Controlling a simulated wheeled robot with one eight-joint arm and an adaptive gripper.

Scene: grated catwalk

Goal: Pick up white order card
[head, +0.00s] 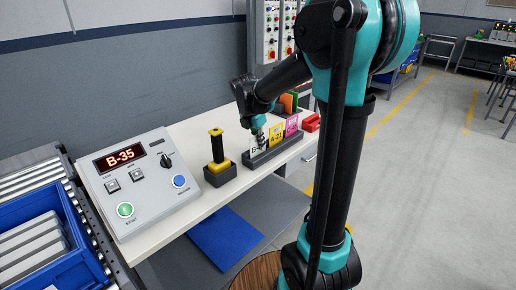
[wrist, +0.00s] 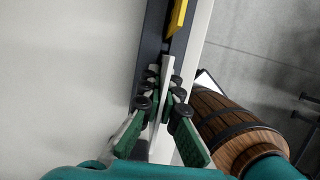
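The white order card (head: 257,144), with a "B" on it, stands upright at the near left end of the dark card holder (head: 262,161) in the head view. My gripper (head: 258,124) points down at its top edge and hides part of it. In the wrist view the card (wrist: 167,68) shows nearly edge-on as a pale strip between the two fingers of my gripper (wrist: 164,82). The fingers lie close on both sides. I cannot tell whether they touch it.
A yellow card (head: 276,134) and a pink card (head: 292,125) stand behind it in the holder. A yellow-handled tool (head: 217,148) in a dark base and a control box (head: 138,183) reading B-35 stand to the left. A red object (head: 312,122) lies beyond the holder.

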